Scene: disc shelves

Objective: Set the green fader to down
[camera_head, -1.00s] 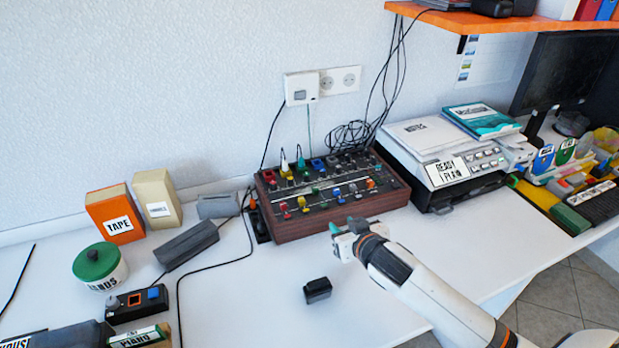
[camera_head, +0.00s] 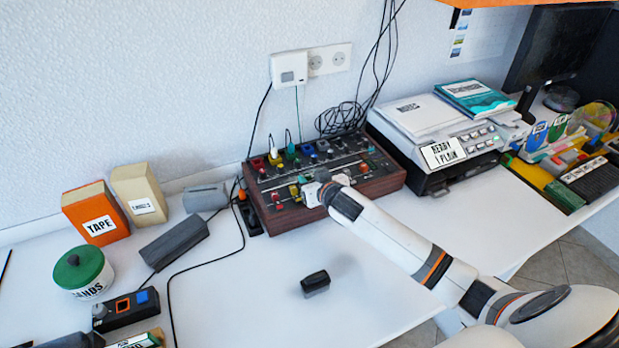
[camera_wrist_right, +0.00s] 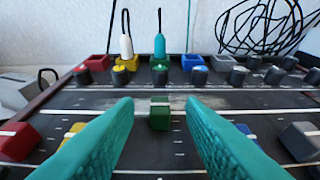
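The mixer (camera_head: 283,216) is a dark panel with wooden sides and several coloured faders and knobs. The green fader (camera_wrist_right: 159,114) has a white line on its cap and stands in its slot in the right wrist view, centred between my fingertips and a little beyond them. My right gripper (camera_wrist_right: 158,108) has teal fingers, is open and empty, and reaches over the mixer's front. In the head view my right gripper (camera_head: 318,182) hides the green fader. My left gripper is not in view.
A printer (camera_head: 440,140) is right of the mixer. A small black block (camera_head: 315,284) lies on the table in front.

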